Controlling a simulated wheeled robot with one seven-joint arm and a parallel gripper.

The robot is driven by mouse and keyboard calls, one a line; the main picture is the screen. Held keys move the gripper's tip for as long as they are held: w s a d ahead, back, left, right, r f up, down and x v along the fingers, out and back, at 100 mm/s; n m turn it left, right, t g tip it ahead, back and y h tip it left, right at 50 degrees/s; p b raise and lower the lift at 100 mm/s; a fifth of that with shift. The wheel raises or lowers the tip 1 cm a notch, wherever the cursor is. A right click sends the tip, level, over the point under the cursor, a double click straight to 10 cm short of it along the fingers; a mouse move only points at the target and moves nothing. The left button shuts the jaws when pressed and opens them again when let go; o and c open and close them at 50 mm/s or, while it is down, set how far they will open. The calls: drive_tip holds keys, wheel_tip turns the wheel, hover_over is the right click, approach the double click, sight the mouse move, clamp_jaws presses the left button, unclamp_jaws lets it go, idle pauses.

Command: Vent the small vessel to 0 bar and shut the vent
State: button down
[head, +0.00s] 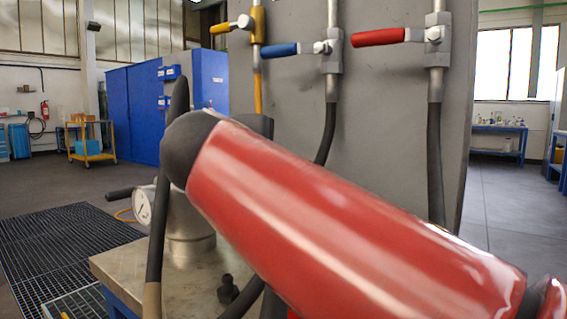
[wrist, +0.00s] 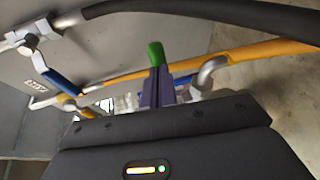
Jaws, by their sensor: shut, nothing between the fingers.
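A small metal vessel (head: 190,222) stands on a bench in the head view, partly hidden by my red arm and a dark hose. A round white gauge (head: 143,205) is on its left side; its reading is too small to tell. A black lever (head: 120,194) sticks out left near the gauge. My gripper (wrist: 155,72) shows in the wrist view with its dark fingers shut together and empty. A green handle-like piece (wrist: 155,53) appears right at the fingertips; whether they touch it I cannot tell. My gripper is hidden in the head view.
A grey panel carries valves with yellow (head: 230,27), blue (head: 282,49) and red (head: 378,37) levers, and hoses hang below. A bent metal pipe (wrist: 207,72) is right of the fingers. A floor grating (head: 60,245) lies at left. Open floor lies behind it.

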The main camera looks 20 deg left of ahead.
drive_tip(key=w+n+y+p, duration=0.1)
drive_tip(key=y, duration=0.1)
drive_tip(key=w+n+g+y+p, duration=0.1)
drive_tip(key=n+y+p, duration=0.1)
drive_tip(key=w+d+n+g+y+p, duration=0.1)
drive_tip(key=w+n+y, duration=0.1)
drive_tip(key=shift+r+y, duration=0.2)
drive_tip(key=shift+y, duration=0.2)
drive_tip(key=shift+d+r+p+x, duration=0.15)
drive_tip(key=shift+p+x, duration=0.7)
drive_tip(key=shift+x, duration=0.6)
drive_tip(key=shift+d+r+p+x, duration=0.15)
drive_tip(key=shift+p+x, duration=0.65)
drive_tip(key=shift+x, duration=0.65)
drive_tip(key=shift+w+a, duration=0.2)
drive_tip(key=shift+w, duration=0.05)
